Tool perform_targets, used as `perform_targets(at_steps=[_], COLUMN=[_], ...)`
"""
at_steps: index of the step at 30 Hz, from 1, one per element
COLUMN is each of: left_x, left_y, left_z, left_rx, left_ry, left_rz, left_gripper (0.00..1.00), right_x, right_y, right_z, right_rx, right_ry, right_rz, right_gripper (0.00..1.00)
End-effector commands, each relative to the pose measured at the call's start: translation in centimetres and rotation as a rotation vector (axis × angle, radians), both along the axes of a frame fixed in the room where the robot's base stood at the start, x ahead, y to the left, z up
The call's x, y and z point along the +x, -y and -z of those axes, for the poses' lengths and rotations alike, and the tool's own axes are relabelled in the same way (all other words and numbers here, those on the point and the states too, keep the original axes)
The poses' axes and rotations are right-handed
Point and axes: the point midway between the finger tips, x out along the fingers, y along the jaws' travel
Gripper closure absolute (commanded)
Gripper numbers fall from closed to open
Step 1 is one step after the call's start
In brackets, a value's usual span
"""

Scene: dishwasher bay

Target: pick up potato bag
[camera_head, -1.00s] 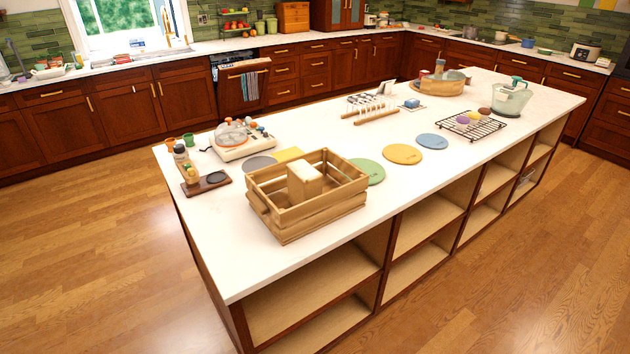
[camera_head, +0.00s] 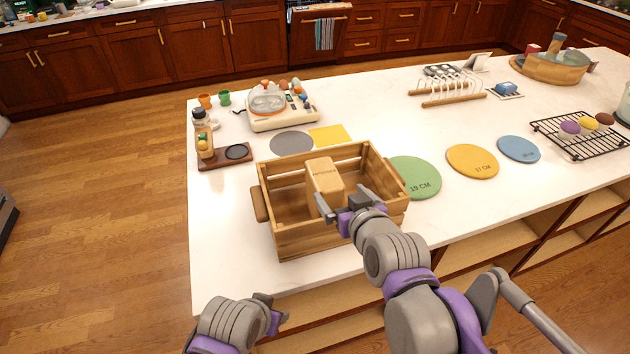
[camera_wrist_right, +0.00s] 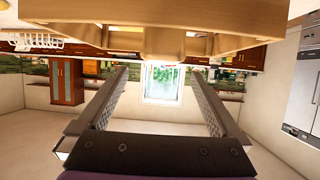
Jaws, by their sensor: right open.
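A tan, boxy bag (camera_head: 324,180), which seems to be the potato bag, stands in the wooden crate (camera_head: 283,240) on the white island. Its print is too small to read. My right gripper (camera_head: 346,203) is open at the crate's near side, overlapping the bag's lower part in the head view. The right wrist view shows its two fingers (camera_wrist_right: 156,80) spread with nothing between them, and pale wood, likely the crate (camera_wrist_right: 200,18), along the top. I cannot tell whether a finger touches the bag. My left gripper (camera_head: 272,310) is low at the island's front edge, its jaws unclear.
Green (camera_head: 414,180), yellow (camera_head: 472,163) and blue (camera_head: 518,149) round mats lie right of the crate. A toy-like cooker (camera_head: 282,108) and a small tray (camera_head: 225,160) stand behind and left. A wire rack (camera_head: 580,140) is at right. The countertop left of the crate is clear.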

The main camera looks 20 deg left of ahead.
Motion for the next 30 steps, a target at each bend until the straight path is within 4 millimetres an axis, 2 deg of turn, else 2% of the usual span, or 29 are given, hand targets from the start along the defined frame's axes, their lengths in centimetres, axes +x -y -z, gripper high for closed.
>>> perform_targets(at_steps=[3, 9, 20, 30], left_x=[0.7, 0.5, 0.4, 0.6], left_y=[0.5, 1.0, 0.8, 0.7], left_z=[0.1, 0.1, 0.1, -0.1], left_rx=[0.000, 0.000, -0.001, -0.001], left_ry=[0.001, 0.003, 0.004, 0.004], left_rz=[-0.004, -0.007, -0.006, -0.006], left_gripper=[0.50, 0.50, 0.50, 0.50], right_x=[1.5, 3.6, 5.7, 8.7], right_y=[-1.2, -2.2, -3.9, -6.0], right_z=[-0.5, 0.5, 1.9, 3.9], right_rx=[0.013, 0.014, 0.011, 0.010], right_ry=[0.025, 0.029, 0.028, 0.028], right_rz=[-0.022, -0.023, -0.022, -0.021], right_gripper=[0.00, 0.00, 0.00, 0.00])
